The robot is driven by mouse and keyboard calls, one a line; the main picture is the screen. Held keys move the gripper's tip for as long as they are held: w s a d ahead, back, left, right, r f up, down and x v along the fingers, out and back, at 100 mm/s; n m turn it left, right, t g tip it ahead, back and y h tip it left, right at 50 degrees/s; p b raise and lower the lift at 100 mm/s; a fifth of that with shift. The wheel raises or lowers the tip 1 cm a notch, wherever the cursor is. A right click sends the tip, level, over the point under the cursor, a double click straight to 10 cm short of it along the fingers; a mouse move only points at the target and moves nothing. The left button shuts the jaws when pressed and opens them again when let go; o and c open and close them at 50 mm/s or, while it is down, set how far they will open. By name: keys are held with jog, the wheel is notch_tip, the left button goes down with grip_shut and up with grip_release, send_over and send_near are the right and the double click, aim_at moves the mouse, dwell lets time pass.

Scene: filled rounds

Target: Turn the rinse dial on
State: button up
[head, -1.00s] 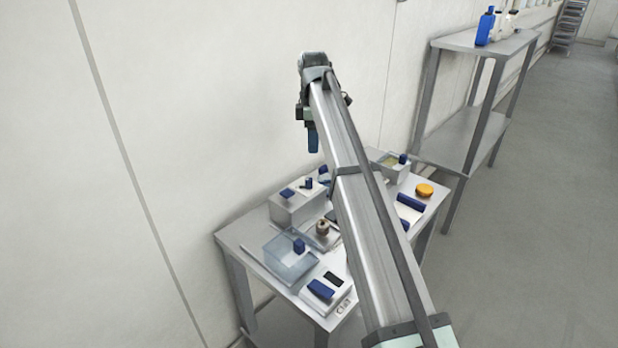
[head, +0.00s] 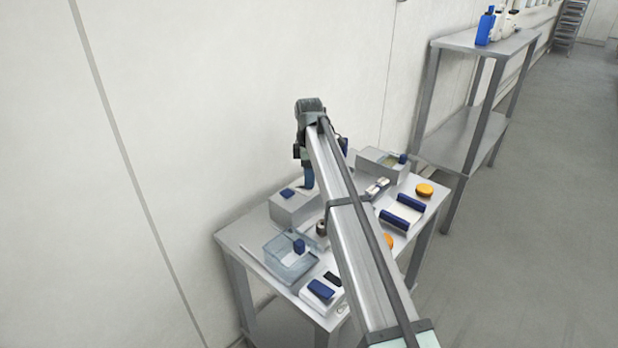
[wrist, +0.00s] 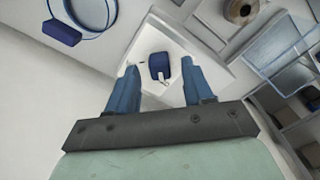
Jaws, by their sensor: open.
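A dark blue knob (wrist: 159,63) with a pale pointer-like mark sits on a white plate (wrist: 178,48); it appears to be the rinse dial, though I can read no label. My gripper (wrist: 160,72) is open above it, with one blue finger on each side of the knob in the wrist view. Whether the fingers touch it, I cannot tell. In the head view my gripper (head: 307,182) points down at the back of the grey box (head: 296,208) and hides the dial there.
A clear bin (head: 275,262) stands at the front left of the table, with a blue-and-white switch-like unit (head: 318,292) nearby. A blue piece (wrist: 62,32) with a blue loop lies left in the wrist view. A brown round part (wrist: 240,10) is at upper right.

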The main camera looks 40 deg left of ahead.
jog(key=shift+f, duration=0.65)
grip_shut()
